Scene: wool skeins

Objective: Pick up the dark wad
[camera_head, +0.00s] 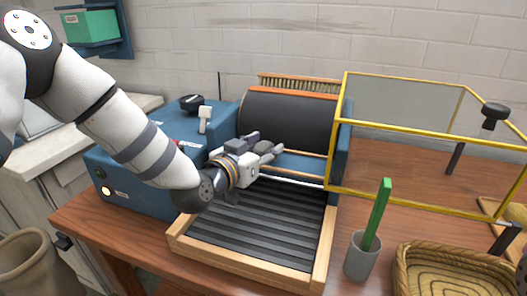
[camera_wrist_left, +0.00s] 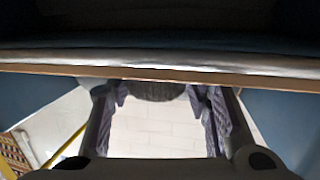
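The dark wad (camera_head: 264,147) is a small, dark grey, rounded lump. It sits between the fingertips of my left gripper (camera_head: 266,146), in front of the drum and above the ribbed tray. In the left wrist view the wad (camera_wrist_left: 159,91) shows as a dark textured lump, with a purple-grey finger pad of the gripper (camera_wrist_left: 157,95) close against each side. The fingers appear closed on it, though contact on both sides is hard to see. A brown edge cuts off part of the wad there. I make out no right gripper.
The blue machine has a dark drum (camera_head: 288,118) and a wood-framed ribbed tray (camera_head: 262,231). A yellow-framed clear guard (camera_head: 335,138) stands right of the drum. A grey cup (camera_head: 361,257) with a green stick and a wicker basket (camera_head: 402,266) stand at the front right.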

